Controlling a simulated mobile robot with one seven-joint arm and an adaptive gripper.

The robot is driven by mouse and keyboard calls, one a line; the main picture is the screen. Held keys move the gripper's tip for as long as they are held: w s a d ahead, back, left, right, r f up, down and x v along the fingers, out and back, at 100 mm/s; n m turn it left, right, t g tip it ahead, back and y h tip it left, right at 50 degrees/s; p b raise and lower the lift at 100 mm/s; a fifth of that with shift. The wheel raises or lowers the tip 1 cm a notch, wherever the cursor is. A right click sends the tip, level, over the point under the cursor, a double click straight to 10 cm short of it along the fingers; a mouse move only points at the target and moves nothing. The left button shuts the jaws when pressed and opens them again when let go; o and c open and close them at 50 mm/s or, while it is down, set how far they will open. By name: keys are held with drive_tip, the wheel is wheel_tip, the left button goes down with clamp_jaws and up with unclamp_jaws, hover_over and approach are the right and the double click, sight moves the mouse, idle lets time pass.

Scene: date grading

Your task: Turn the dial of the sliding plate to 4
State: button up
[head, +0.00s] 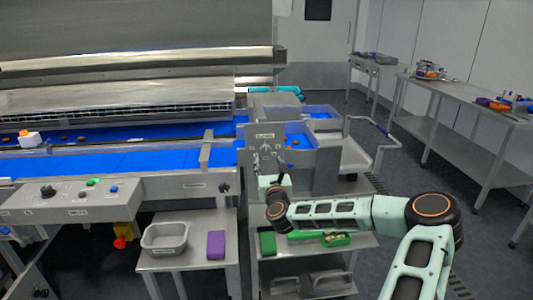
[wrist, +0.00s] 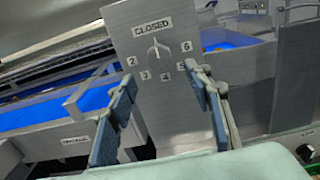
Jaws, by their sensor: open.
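The dial (wrist: 159,52) is a small grey knob on an upright grey metal panel (wrist: 185,115). A label reading CLOSED is above it, and the numbers 2 to 6 run around its lower side. Its white mark points up toward CLOSED; the 4 (wrist: 166,78) is just below the knob. In the wrist view my gripper (wrist: 160,76) is open and empty, its two blue-grey fingers either side of the dial's lower area, apart from the knob. In the head view the panel (head: 266,141) stands beyond my gripper (head: 281,180), whose fingers are small and hard to make out.
Blue conveyor belts (head: 130,162) run left of the panel, and a blue tray (head: 300,158) sits to its right. Below are a grey bin (head: 165,235), a purple block (head: 215,245) and a green box (head: 335,240) on low shelves. The aisle floor at right is clear.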

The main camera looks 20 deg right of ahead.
sight(266, 152)
drive_tip(key=p+x, duration=0.1)
drive_tip(key=x, duration=0.7)
drive_tip(key=shift+f, duration=0.1)
drive_tip(key=shift+c, duration=0.4)
drive_tip(key=c, duration=1.1)
drive_tip(key=shift+o, duration=0.2)
drive_tip(key=shift+b, duration=0.3)
